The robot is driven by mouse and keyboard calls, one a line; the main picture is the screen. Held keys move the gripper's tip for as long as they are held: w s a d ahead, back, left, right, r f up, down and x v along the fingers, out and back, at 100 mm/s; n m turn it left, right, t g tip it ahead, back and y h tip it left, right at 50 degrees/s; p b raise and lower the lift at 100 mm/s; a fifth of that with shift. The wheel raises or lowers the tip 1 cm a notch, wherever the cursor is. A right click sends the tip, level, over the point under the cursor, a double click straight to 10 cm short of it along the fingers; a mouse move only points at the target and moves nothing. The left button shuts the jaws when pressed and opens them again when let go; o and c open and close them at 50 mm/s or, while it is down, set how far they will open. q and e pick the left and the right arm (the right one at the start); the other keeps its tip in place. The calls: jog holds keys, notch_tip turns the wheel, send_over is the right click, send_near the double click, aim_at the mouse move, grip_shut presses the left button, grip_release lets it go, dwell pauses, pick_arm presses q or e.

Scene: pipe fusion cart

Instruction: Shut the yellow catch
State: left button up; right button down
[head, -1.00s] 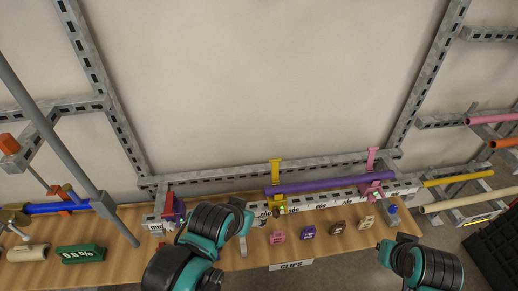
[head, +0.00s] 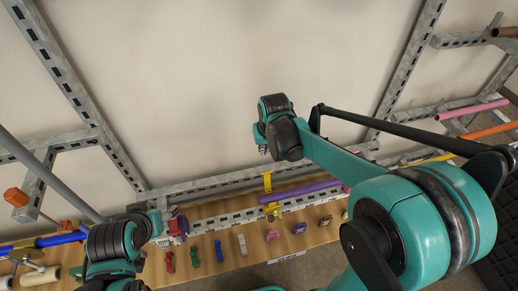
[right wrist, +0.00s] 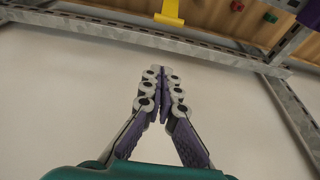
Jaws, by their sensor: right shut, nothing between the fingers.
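The yellow catch (head: 267,182) stands upright behind the purple pipe (head: 300,193), its top raised above the pipe and its yellow base (head: 272,209) below. It also shows at the top of the right wrist view (right wrist: 169,13). My right gripper (head: 262,150) is above the catch in the head view, apart from it. In the right wrist view its two purple-and-grey fingers (right wrist: 163,75) are together with nothing between them.
A perforated metal rail (head: 225,220) runs along the wooden bench (head: 235,256). Several coloured clips lie in front of it, among them a pink one (head: 272,235). A red-and-purple clamp (head: 178,226) sits at the left.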

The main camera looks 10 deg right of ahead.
aim_at(267, 181)
jog(key=b+x, duration=0.1)
jog(key=x, duration=0.7)
jog(key=s, duration=0.2)
jog(key=s+r, duration=0.1)
jog(key=s, duration=0.1)
jog(key=shift+d, duration=0.1)
jog(key=shift+s+r+t, duration=0.15)
jog(key=shift+s+t, duration=0.25)
jog(key=shift+s, duration=0.05)
